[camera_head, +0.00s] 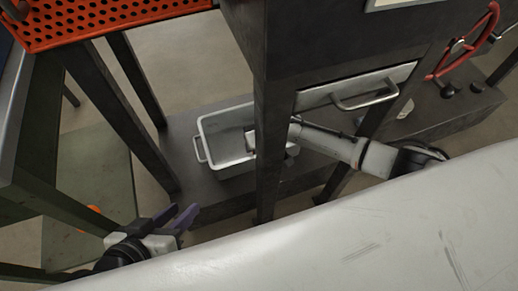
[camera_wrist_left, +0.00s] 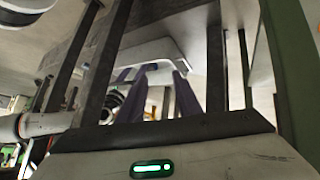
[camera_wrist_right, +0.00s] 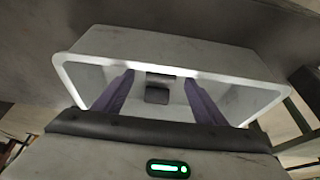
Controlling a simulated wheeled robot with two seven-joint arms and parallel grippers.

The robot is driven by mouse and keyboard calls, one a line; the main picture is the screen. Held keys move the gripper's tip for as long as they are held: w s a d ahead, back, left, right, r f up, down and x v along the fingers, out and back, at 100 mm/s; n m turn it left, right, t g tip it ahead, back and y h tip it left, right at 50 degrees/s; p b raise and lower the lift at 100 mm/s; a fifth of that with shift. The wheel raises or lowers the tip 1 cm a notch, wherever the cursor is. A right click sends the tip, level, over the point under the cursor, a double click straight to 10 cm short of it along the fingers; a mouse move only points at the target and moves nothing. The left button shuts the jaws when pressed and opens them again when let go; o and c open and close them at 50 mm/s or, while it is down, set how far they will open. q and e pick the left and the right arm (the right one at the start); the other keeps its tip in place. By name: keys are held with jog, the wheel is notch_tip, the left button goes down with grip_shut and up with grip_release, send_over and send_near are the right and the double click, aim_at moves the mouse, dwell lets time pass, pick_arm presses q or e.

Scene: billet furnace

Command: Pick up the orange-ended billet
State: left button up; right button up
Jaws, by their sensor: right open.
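A pale grey bin (camera_head: 222,126) sits on a dark low shelf. My right gripper (camera_wrist_right: 160,80) is open at the bin's opening, with a small dark block (camera_wrist_right: 157,94) inside the bin between its purple fingers, not gripped as far as I can see. In the head view a dark post hides part of this gripper. My left gripper (camera_head: 182,214) is open and empty, low at the left, apart from the bin. A small orange spot (camera_head: 93,208) shows behind it on the green bench side; I cannot tell whether it is the billet's end. No orange end shows clearly elsewhere.
A dark upright post (camera_head: 270,150) stands in front of the bin. An orange perforated tray (camera_head: 90,22) is at the top left. A drawer with a handle (camera_head: 365,92) and a red wheel (camera_head: 465,45) are at the right. Bench legs (camera_head: 115,110) stand left of the bin.

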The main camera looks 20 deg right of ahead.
jog(key=b+x, duration=0.3)
jog(key=x, duration=0.1)
jog(key=shift+a, duration=0.1)
jog(key=shift+w+f, duration=0.15)
jog(key=shift+f, duration=0.2)
jog(key=c, duration=1.6)
pick_arm(q)
jog(key=r, duration=0.1)
jog(key=d+r+t+h, duration=0.1)
jog(key=d+r, duration=0.1)
jog(key=shift+w, duration=0.3)
pick_arm(e)
jog(key=shift+w, duration=0.1)
